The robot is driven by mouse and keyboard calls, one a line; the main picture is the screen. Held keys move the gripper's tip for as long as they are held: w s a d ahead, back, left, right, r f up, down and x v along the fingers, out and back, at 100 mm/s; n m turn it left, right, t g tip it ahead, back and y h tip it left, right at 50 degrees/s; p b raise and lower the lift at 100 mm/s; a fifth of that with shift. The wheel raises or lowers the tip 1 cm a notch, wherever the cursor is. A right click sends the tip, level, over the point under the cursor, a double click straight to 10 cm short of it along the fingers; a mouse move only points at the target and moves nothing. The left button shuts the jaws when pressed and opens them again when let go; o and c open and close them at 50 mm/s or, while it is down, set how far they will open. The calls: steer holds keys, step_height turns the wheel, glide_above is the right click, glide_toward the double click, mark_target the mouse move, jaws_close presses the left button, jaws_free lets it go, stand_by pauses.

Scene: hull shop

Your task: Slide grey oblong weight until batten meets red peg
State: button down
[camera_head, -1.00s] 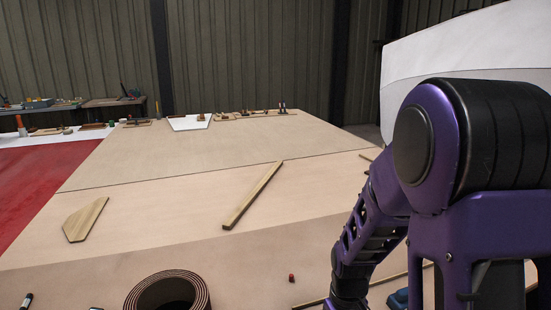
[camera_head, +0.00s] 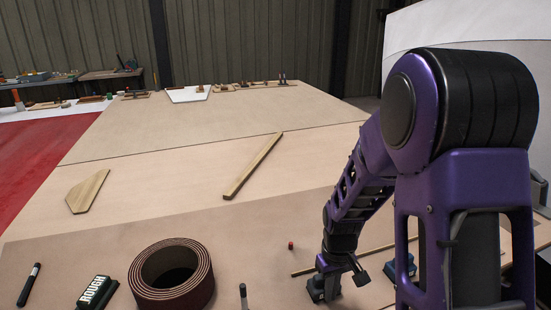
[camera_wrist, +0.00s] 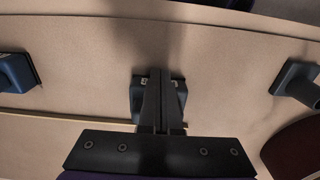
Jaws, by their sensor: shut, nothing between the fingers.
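The red peg (camera_head: 291,245) stands on the tan table left of my arm in the head view. The batten (camera_head: 305,269), a thin wooden strip, has its left end below and slightly right of the peg, apart from it. It also shows in the wrist view (camera_wrist: 65,120). My gripper (camera_wrist: 159,80) is shut and empty, pointing down over a dark blue-grey block-like weight (camera_wrist: 180,93), which the fingers partly hide. I cannot tell whether they touch it. A blue weight (camera_wrist: 15,70) lies to the left in the wrist view and right of my gripper in the head view (camera_head: 402,268).
A dark base with a post (camera_wrist: 297,82) stands at the wrist view's right. A brown coiled roll (camera_head: 170,277), a black labelled block (camera_head: 97,292) and a marker (camera_head: 29,285) are at front left. A longer wooden strip (camera_head: 253,166) lies beyond the peg, with clear table between.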

steer(key=shift+w+a+p, duration=0.2)
steer(key=shift+w+a, duration=0.4)
steer(key=shift+w, duration=1.3)
steer(key=shift+w+a+p, duration=0.15)
steer(key=shift+w+a, duration=0.5)
steer(key=shift+w, duration=1.25)
steer(key=shift+w+a+p, duration=0.2)
steer(key=shift+w+a, duration=0.4)
steer(key=shift+w, duration=1.3)
steer(key=shift+s, duration=0.1)
steer(key=shift+s+d+r+p, duration=0.1)
steer(key=shift+s+d+r, duration=0.1)
steer(key=shift+s, duration=0.25)
steer(key=shift+s+d+r+p, duration=0.1)
steer(key=shift+s+d+r, duration=0.05)
steer(key=shift+s, duration=0.35)
steer(key=shift+s+d+r+p, duration=0.1)
steer(key=shift+s+d+r, duration=0.1)
steer(key=shift+s, duration=0.25)
step_height(320, 180, up, 8)
steer(key=p, duration=0.5)
steer(key=shift+p, duration=0.3)
